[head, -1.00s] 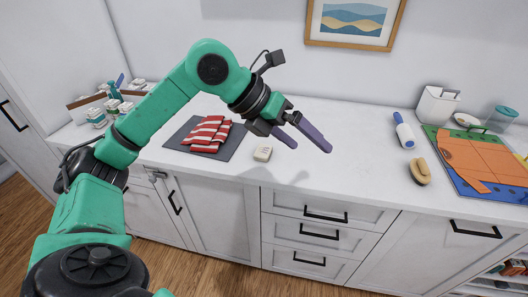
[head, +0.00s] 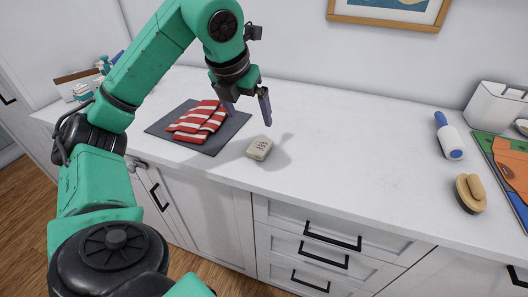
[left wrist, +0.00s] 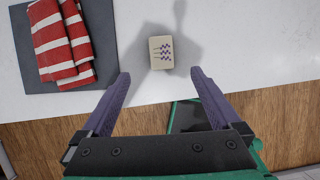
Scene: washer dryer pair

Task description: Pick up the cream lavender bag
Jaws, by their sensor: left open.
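The cream lavender bag (head: 260,148) is a small cream block with a purple pattern on its top. It lies on the white counter, just right of the dark grey mat. My left gripper (head: 248,114) is open and empty above the counter, fingers pointing down, a little above and left of the bag in the head view. In the left wrist view the bag (left wrist: 161,52) lies beyond the fingertips, roughly centred between the two purple fingers (left wrist: 160,78). Nothing covers the bag. My right gripper is not in view.
A red and white striped cloth (head: 200,121) lies folded on the grey mat (head: 180,147). A lint roller (head: 449,137) and a wooden brush (head: 471,192) lie to the right. The counter (head: 350,140) between is clear. Drawers (head: 325,240) sit below its front edge.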

